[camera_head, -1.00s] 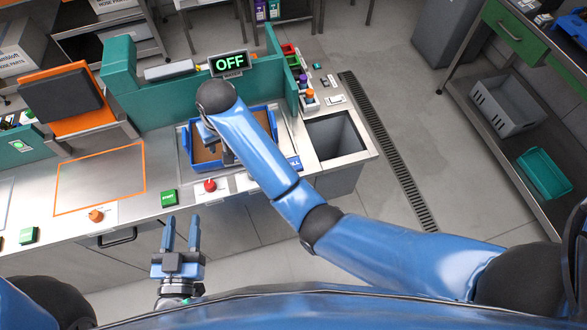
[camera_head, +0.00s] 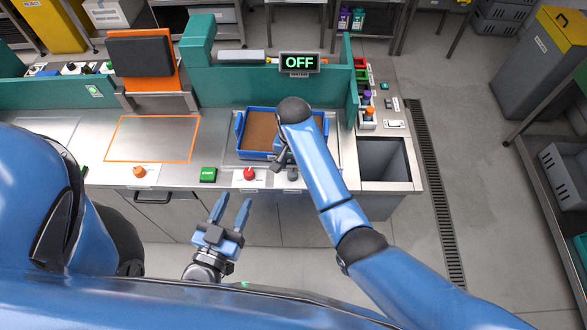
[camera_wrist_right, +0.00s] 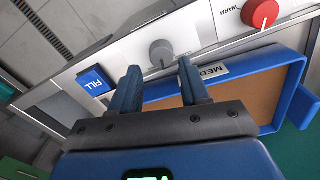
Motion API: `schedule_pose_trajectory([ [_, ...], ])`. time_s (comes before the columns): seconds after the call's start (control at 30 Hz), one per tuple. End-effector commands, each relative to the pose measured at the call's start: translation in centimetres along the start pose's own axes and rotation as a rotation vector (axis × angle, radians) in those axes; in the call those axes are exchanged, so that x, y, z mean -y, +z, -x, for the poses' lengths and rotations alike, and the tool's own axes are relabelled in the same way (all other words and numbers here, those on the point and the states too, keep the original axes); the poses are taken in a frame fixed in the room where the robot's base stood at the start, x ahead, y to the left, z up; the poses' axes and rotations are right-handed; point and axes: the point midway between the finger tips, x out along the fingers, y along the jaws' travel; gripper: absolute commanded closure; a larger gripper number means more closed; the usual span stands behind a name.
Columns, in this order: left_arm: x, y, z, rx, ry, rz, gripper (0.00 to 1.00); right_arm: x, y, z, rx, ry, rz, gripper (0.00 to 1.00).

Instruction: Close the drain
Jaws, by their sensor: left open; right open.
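A grey round knob (camera_wrist_right: 161,53) is on the front panel in the right wrist view; it also shows in the head view (camera_head: 292,174). No label reading drain is legible. My right gripper (camera_wrist_right: 159,66) is open, with its fingertips on either side of the knob in the picture; I cannot tell whether they touch it. In the head view, the right gripper (camera_head: 280,163) is over the front right of the blue tray (camera_head: 239,135). My left gripper (camera_head: 232,203) is open and empty in front of the counter.
A red knob (camera_head: 249,174) and a green button (camera_head: 208,174) are left of the grey knob. A blue FILL button (camera_wrist_right: 95,80) is beside it in the wrist view. A sign (camera_head: 299,62) reads OFF. An open bin (camera_head: 385,159) is at the right.

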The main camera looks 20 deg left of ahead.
Motion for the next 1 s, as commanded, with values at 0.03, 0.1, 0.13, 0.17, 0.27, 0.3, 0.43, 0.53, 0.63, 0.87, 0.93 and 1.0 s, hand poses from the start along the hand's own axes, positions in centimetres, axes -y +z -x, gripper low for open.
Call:
schedule_pose_trajectory([
  [0.03, 0.0, -0.2, 0.0, 0.0, 0.0, 0.0, 0.55, -0.1, 0.1, -0.7, 0.003, 0.002, 0.0, 0.54],
  [0.1, 0.0, -0.2, 0.0, 0.0, 0.0, 0.0, 0.55, -0.1, 0.1, -1.7, 0.002, 0.002, 0.001, 0.54],
  [0.13, 0.0, -0.2, 0.0, 0.0, 0.0, 0.0, 0.55, 0.0, 0.0, -2.0, 0.001, 0.001, 0.001, 0.54],
  [0.17, 0.0, -0.2, 0.0, 0.0, 0.0, 0.0, 0.55, 0.0, 0.0, -2.4, 0.001, 0.001, 0.001, 0.54],
  [0.27, 0.0, -0.3, 0.0, 0.0, 0.0, 0.0, 0.55, 0.0, 0.0, -3.3, 0.0, 0.0, 0.001, 0.54],
  [0.3, 0.0, -0.3, 0.0, 0.0, 0.0, 0.0, 0.55, 0.0, 0.0, -3.5, 0.001, 0.0, 0.001, 0.54],
  [0.43, 0.0, -0.3, 0.0, 0.0, 0.0, 0.0, 0.55, 0.0, 0.0, -4.0, -0.001, -0.001, 0.001, 0.54],
  [0.53, 0.0, -0.3, 0.0, 0.0, 0.0, 0.0, 0.55, 0.0, 0.0, -4.1, -0.001, -0.001, 0.001, 0.54],
  [0.63, 0.0, -0.3, 0.0, 0.0, 0.0, 0.0, 0.55, 0.0, 0.0, -4.1, -0.001, -0.001, 0.001, 0.54],
  [0.87, 0.0, -0.3, 0.0, 0.0, 0.0, 0.0, 0.55, 0.0, 0.0, -4.1, -0.001, -0.001, 0.001, 0.77],
  [0.93, 0.0, -0.3, 0.0, 0.0, 0.0, 0.0, 0.55, 0.0, 0.0, -4.1, -0.001, -0.001, 0.001, 0.88],
  [1.0, 0.0, -0.3, 0.0, 0.0, 0.0, 0.0, 0.55, 0.0, 0.0, -4.1, -0.001, -0.001, 0.001, 0.95],
])
